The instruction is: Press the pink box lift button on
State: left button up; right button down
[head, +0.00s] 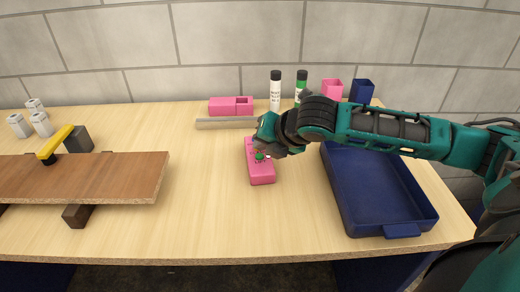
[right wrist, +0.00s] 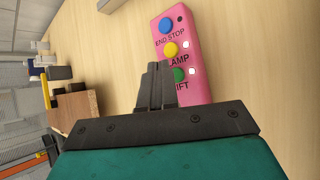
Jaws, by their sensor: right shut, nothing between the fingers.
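The pink box (head: 262,176) lies on the table near the middle in the head view. In the right wrist view the pink box (right wrist: 197,93) shows a blue END STOP button (right wrist: 166,25), a yellow LAMP button (right wrist: 170,49) and a green LIFT button (right wrist: 180,75). A white spot sits beside the yellow button and another beside the green one; a dark spot is by the blue one. My right gripper (head: 262,146) is shut and empty over the box, its fingertips (right wrist: 156,72) close beside the green button. Contact cannot be told. My left gripper is out of view.
A blue tray (head: 400,232) lies right of the box, under my right arm. A brown board (head: 110,178) with a yellow-handled clamp (head: 55,143) is at left. Table in front is clear.

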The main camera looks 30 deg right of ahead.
jog(key=shift+r, duration=0.2)
notch_tip(320, 180, up, 2)
jog(key=p, duration=0.3)
jog(key=shift+r, duration=0.25)
notch_tip(320, 180, up, 3)
jog(key=shift+r, duration=0.2)
dwell(0.5)
